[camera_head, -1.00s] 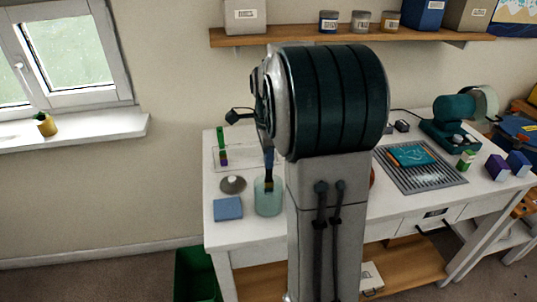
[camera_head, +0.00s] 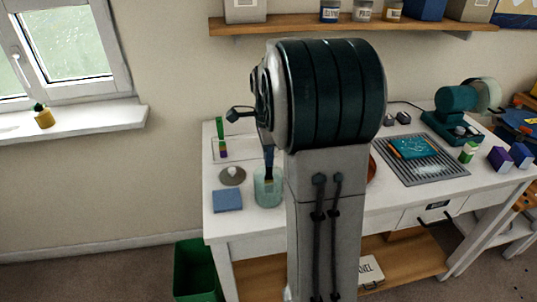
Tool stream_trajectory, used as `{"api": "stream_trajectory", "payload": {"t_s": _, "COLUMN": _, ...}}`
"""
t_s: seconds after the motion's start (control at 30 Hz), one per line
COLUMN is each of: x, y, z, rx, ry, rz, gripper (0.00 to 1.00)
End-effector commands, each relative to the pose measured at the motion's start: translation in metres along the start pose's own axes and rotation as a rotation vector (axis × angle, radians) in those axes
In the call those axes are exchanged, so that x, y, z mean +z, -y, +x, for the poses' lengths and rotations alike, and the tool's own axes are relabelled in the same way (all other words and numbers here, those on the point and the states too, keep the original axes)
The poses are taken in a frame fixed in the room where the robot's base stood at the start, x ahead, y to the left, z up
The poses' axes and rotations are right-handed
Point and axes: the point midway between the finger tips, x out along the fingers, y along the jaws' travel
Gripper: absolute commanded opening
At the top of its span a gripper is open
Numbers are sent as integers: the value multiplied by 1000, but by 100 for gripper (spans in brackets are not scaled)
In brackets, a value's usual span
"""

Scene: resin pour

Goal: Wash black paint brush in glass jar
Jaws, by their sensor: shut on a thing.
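The glass jar (camera_head: 268,195) is pale blue-green and see-through, and stands upright near the front left of the white table. The dark paint brush (camera_head: 269,178) points down at the jar's mouth, its lower end inside the rim. Whether its tip touches the bottom is too small to tell. My gripper (camera_head: 267,150) is shut on the brush, directly above the jar. My own arm hides most of the gripper and the area right of the jar.
A blue pad (camera_head: 227,200) and a grey round lid-like piece (camera_head: 232,176) lie left of the jar. A green-handled item (camera_head: 221,135) is behind them. A ridged tray (camera_head: 422,167) and a teal machine (camera_head: 455,115) are at right. A green bin (camera_head: 195,270) stands below.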

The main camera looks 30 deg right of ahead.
Motion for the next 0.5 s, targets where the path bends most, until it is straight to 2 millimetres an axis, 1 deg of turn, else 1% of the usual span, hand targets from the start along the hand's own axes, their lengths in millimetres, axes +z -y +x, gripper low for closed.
{"api": "stream_trajectory", "payload": {"t_s": 0.5, "x": 0, "y": 0, "z": 6, "rx": 0, "ry": 0, "rz": 0, "gripper": 0}}
